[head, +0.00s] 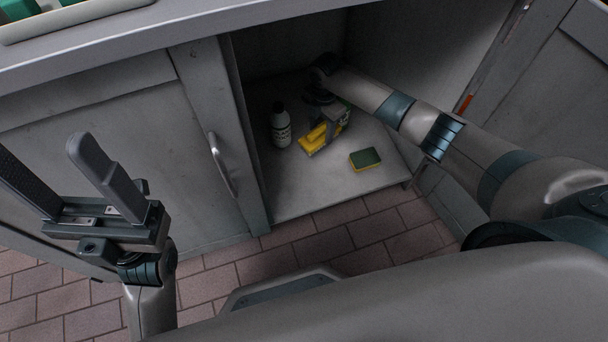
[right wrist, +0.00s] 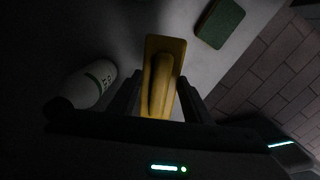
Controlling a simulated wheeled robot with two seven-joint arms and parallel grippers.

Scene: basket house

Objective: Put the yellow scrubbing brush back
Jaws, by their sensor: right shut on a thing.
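The yellow scrubbing brush (head: 312,140) is inside the open cabinet, at the cabinet floor between a white bottle and a sponge. My right gripper (head: 327,121) reaches in from the right and is shut on the brush. In the right wrist view, the brush's yellow handle (right wrist: 158,86) sits between the two fingers of the right gripper (right wrist: 158,98). I cannot tell whether the brush touches the floor. My left gripper (head: 48,168) is open and empty outside the cabinet, at the left.
The white bottle (head: 281,128) stands left of the brush, and the green and yellow sponge (head: 365,159) lies to its right. The cabinet floor (head: 310,190) is clear in front.

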